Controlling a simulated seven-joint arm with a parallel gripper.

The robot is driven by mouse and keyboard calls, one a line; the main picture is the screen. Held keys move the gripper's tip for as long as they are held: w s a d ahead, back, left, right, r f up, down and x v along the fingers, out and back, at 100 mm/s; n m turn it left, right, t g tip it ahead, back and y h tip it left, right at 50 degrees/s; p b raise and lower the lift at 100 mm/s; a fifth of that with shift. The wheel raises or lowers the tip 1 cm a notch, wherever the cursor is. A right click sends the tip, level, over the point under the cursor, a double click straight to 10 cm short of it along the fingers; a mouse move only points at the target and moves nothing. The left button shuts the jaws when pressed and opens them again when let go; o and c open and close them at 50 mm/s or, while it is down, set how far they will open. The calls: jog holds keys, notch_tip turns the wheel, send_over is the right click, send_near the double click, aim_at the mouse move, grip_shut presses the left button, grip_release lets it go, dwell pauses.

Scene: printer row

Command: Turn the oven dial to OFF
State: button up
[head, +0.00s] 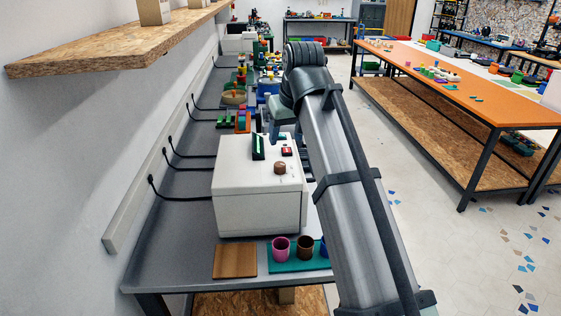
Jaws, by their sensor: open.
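A white box-shaped appliance (250,208), which I take for the oven, stands on the grey bench. A round brown dial (281,168) sits on its top panel, with a small red part (287,151) behind it and an upright dark green part (258,147) to its left. The dial's markings and pointer are too small to read. My gripper (284,133) is open and points down near the far edge of the oven's top, beyond the dial and apart from it. My forearm hides the oven's right side and part of the gripper.
A wooden board (235,261) and a teal tray (286,266) with several cups lie in front of the oven. Many coloured items crowd the bench behind it. A chipboard shelf (110,62) juts from the wall at upper left. Black cables run along the wall.

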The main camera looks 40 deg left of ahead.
aim_at(280, 164)
jog(key=x, duration=1.1)
jog(key=shift+f, duration=0.35)
jog(key=c, duration=1)
